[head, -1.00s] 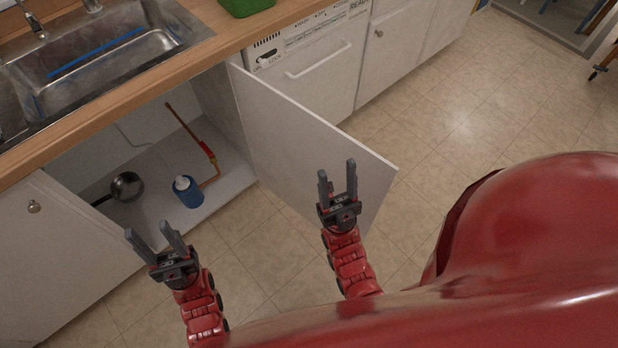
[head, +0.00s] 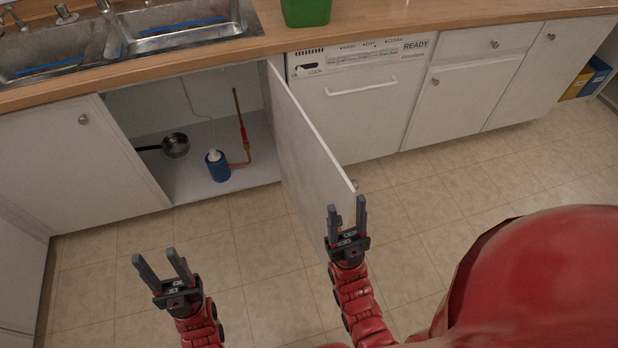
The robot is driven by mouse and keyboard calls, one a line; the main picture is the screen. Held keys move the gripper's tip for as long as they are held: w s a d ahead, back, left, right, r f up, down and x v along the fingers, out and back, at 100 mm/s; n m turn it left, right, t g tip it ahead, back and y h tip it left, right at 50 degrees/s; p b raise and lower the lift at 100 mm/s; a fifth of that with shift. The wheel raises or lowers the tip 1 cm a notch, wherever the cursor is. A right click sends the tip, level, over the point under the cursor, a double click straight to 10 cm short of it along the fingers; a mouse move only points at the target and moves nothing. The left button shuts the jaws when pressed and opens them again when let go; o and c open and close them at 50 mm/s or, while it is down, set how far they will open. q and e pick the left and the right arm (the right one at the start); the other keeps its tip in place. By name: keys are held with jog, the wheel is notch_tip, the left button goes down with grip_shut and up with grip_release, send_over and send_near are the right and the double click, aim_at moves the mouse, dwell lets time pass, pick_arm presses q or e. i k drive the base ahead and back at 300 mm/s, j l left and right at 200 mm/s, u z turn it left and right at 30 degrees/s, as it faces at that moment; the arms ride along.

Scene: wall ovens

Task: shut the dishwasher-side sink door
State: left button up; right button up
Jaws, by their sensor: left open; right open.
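The dishwasher-side sink door (head: 308,150) is a white panel standing wide open, hinged at the right side of the sink cabinet next to the dishwasher (head: 350,110). A small knob (head: 354,184) shows at its free edge. My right gripper (head: 346,205) is open and empty, in front of the door's free end and overlapping its lower part in the picture; I cannot tell whether they touch. My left gripper (head: 162,262) is open and empty over the floor, left of the door and in front of the cabinet opening.
Inside the open cabinet are a blue bottle (head: 218,170), a dark pan (head: 176,145) and a copper pipe (head: 241,125). The other sink door (head: 75,160) at left is shut. A green container (head: 306,12) stands on the counter (head: 420,22). The tiled floor (head: 255,270) is clear.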

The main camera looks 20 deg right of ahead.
aim_at(312, 178)
jog(key=l+u, duration=0.2)
jog(key=l, duration=0.3)
jog(key=l+u, duration=0.15)
jog(key=l, duration=0.35)
jog(key=k+l+u, duration=0.2)
jog(key=l, duration=0.3)
jog(key=l+u, duration=0.15)
jog(key=l, duration=0.35)
jog(key=k+l+u, duration=0.2)
jog(key=l, duration=0.25)
jog(key=l+u, duration=0.1)
jog(key=l, duration=0.45)
jog(key=k+l+u, duration=0.1)
jog(key=l, duration=0.45)
jog(key=k+l+u, duration=0.15)
jog(key=k+l, duration=0.15)
jog(key=l, duration=0.15)
